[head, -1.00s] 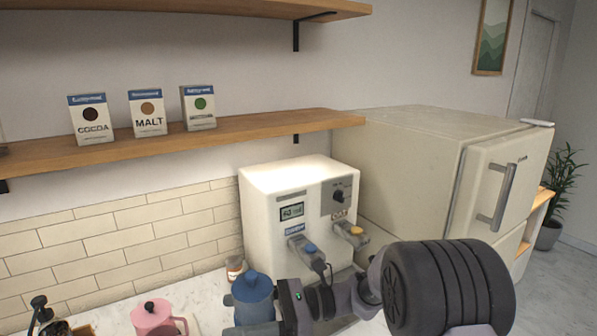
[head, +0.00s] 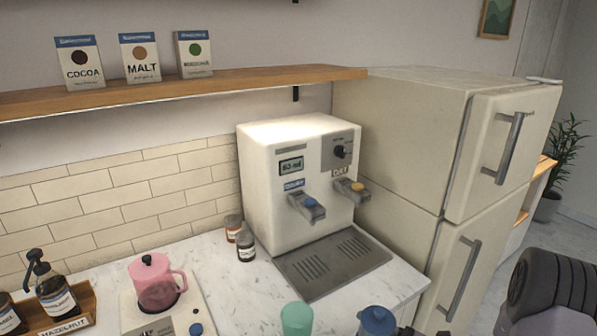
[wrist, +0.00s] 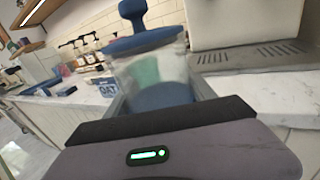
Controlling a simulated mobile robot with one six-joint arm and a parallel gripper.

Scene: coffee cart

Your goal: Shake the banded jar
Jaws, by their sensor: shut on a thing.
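A clear jar with a blue lid (wrist: 146,43) stands in the middle of the wrist view. Blue shows low in the jar, and a teal patch shows on or through its wall. My gripper (wrist: 163,100) is shut on this jar, with a finger at each side. In the head view the blue lid (head: 376,320) shows at the bottom edge. The jar's lower part is cut off there. I cannot tell whether the jar touches anything below.
A teal cup (head: 297,318) is left of the lid in the head view. Behind are the dispenser (head: 290,170) with its drip tray (head: 332,265), and two small jars (head: 246,245). A pink pitcher (head: 155,283) is at left, a fridge (head: 400,150) at right.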

